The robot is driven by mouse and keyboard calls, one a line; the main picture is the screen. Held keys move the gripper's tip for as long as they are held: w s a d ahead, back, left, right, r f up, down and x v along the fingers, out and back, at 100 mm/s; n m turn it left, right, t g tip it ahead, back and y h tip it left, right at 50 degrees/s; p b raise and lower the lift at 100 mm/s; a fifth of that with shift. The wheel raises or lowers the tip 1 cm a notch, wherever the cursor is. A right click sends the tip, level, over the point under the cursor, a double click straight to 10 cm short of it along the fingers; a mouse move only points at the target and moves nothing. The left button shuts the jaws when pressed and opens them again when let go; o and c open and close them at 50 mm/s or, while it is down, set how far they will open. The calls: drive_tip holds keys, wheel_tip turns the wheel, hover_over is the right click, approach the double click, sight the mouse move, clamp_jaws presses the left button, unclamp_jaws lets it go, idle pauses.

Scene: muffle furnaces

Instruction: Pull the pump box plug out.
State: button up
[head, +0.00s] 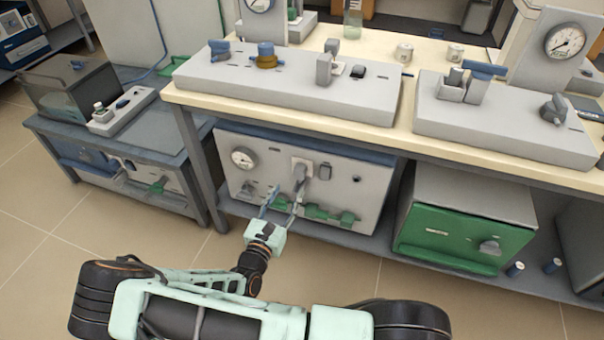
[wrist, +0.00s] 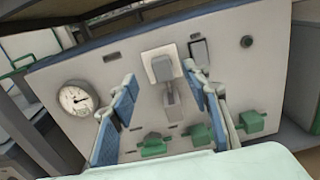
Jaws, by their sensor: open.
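The pump box (head: 345,190) is a light grey cabinet with a blue top edge on the shelf under the bench. Its front also fills the wrist view (wrist: 105,70). A grey plug (wrist: 167,68) sits on a white socket plate on that front, with a grey part hanging below it. The plug also shows in the head view (head: 298,171). My gripper (head: 283,190) is open in front of the box. In the wrist view its two blue-padded fingers (wrist: 160,76) stand left and right of the plug, with nothing gripped. I cannot tell whether the right finger touches it.
A round gauge (wrist: 75,97) is left of the plug, and a dark switch (wrist: 201,50) is close on its right. Several green fittings (wrist: 152,146) stick out below. The bench top (head: 190,97) overhangs. A green-fronted box (head: 450,235) stands right. The floor in front is clear.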

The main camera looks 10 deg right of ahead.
sight(298, 171)
drive_tip(key=b+x, duration=0.1)
drive_tip(key=x, duration=0.6)
drive_tip(key=b+x, duration=0.1)
drive_tip(key=x, duration=0.2)
drive_tip(key=shift+w+d+f+b, duration=0.15)
drive_tip(key=shift+w+f+b, duration=0.15)
drive_tip(key=shift+w, duration=0.05)
clamp_jaws()
